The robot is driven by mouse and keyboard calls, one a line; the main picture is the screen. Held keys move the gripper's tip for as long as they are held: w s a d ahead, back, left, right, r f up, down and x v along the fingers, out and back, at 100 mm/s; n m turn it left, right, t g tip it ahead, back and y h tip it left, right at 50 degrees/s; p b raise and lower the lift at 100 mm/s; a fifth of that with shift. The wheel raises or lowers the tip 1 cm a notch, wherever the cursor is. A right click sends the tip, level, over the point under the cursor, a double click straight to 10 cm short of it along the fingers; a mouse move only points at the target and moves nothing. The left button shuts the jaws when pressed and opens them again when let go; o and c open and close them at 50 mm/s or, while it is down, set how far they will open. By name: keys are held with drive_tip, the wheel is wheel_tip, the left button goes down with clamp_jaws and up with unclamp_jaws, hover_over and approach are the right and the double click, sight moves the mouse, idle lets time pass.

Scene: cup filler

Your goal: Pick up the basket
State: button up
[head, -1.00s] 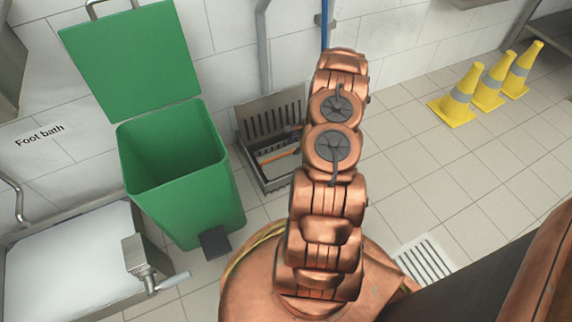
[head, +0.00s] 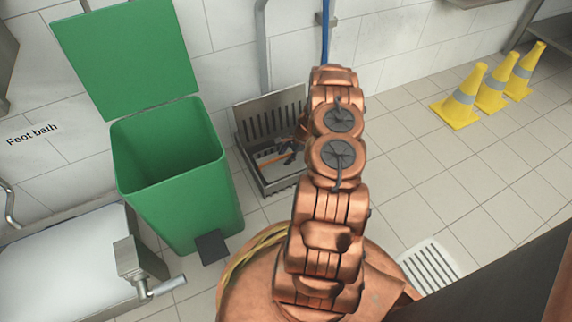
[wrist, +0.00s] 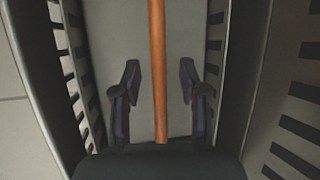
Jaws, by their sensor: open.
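The basket (head: 268,112) is a grey metal tray-like container with slotted walls, on the floor against the wall in the head view. An orange-brown bar (wrist: 157,45) runs lengthwise across its middle in the wrist view. My gripper (head: 288,152) is over the basket in the head view, partly hidden by my arm. In the wrist view my gripper (wrist: 160,78) is open, one finger on each side of the bar, with gaps and no visible contact. The slotted basket walls (wrist: 72,45) stand left and right of the fingers.
A green pedal bin (head: 180,195) with its lid up stands left of the basket. A foot bath (head: 60,260) with a metal tap is at the lower left. Yellow cones (head: 465,98) stand at the right. The tiled floor between basket and cones is clear.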

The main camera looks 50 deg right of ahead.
clamp_jaws()
idle(0.5)
